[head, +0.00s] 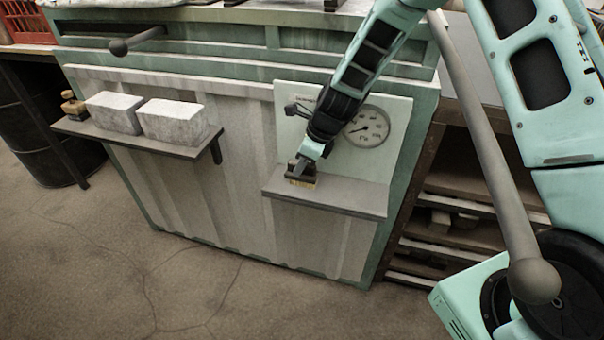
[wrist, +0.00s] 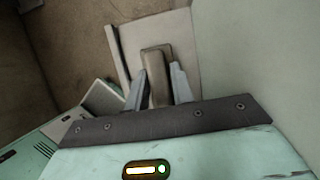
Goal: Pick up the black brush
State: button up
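The black brush (head: 301,181) has a dark body and pale yellowish bristles. It is at the left end of the grey shelf under the gauge panel in the head view; I cannot tell whether its bristles still touch the shelf. My gripper (head: 305,166) points down onto it from above. In the wrist view, the brush's handle (wrist: 157,77) stands between the two fingers of my gripper (wrist: 158,84), which lie close against both sides of it. The gripper looks shut on the brush. The fingers and arm hide part of the brush in the head view.
The grey shelf (head: 345,197) is otherwise bare. A round gauge (head: 367,127) and a small lever (head: 293,110) are on the panel behind it. A left shelf (head: 150,143) holds two pale blocks (head: 172,121) and a small brown object (head: 73,106).

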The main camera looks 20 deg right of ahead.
grip_shut()
jog(key=shift+s+a+r, duration=0.1)
jog(key=shift+s+r, duration=0.05)
jog(key=shift+r, duration=0.3)
notch_tip(320, 180, up, 6)
jog(key=shift+s+a+r+p, duration=0.1)
jog(key=shift+r+p, duration=0.15)
jog(key=shift+p, duration=0.2)
jog(key=s+a+b, duration=0.1)
jog(key=s+a, duration=1)
jog(key=s, duration=0.4)
jog(key=shift+s+a+f+b, duration=0.15)
jog(key=shift+s+f+b, duration=0.05)
jog(key=shift+s+b, duration=0.15)
grip_release()
jog(key=c, duration=0.4)
